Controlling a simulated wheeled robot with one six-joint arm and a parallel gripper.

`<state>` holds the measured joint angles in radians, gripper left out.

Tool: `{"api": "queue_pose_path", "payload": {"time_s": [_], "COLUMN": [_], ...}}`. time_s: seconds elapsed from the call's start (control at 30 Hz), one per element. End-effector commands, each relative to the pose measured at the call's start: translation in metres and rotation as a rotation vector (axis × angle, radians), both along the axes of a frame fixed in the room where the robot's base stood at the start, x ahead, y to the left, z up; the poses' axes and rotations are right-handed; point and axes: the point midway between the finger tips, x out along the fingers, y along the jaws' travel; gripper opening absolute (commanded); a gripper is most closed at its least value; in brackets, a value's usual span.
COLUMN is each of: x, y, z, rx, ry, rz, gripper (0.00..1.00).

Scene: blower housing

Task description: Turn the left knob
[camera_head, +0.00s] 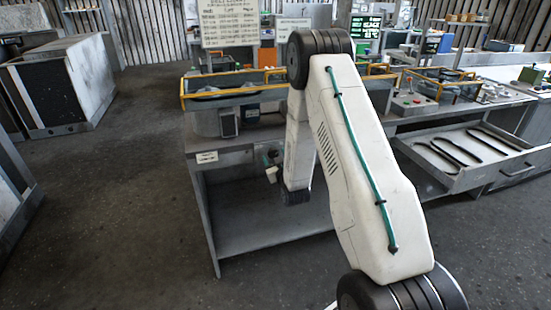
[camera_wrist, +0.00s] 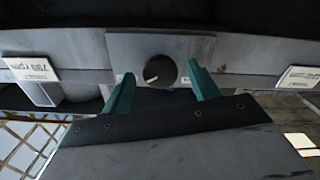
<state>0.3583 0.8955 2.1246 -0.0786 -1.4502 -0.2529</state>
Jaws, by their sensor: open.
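A round dark knob (camera_wrist: 160,71) with a pale pointer line sits on a grey plate in the wrist view. It is the only knob I can make out there, so the frames do not show whether it is the left one. My gripper (camera_wrist: 162,80) is open, with one teal finger on each side of the knob. Gaps show between the fingers and the knob; contact is not visible. In the head view my arm hides the bench front where a knob could be.
Upside-down label cards flank the knob at left (camera_wrist: 31,68) and right (camera_wrist: 298,78). In the head view, a grey bench (camera_head: 205,185) has an open lower bay. An open drawer (camera_head: 484,178) holding dark curved items juts out at right.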

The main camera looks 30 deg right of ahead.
Motion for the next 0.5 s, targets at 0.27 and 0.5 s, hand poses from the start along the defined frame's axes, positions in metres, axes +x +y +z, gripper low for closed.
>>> {"api": "queue_pose_path", "payload": {"time_s": [0.27,0.5], "x": [0.0,-0.0002], "y": [0.0002,0.0001], "z": [-0.0001,-0.0001], "rx": [0.0,0.003], "ry": [0.0,-0.001], "rz": [0.0,0.0], "gripper": [0.33,0.16]}}
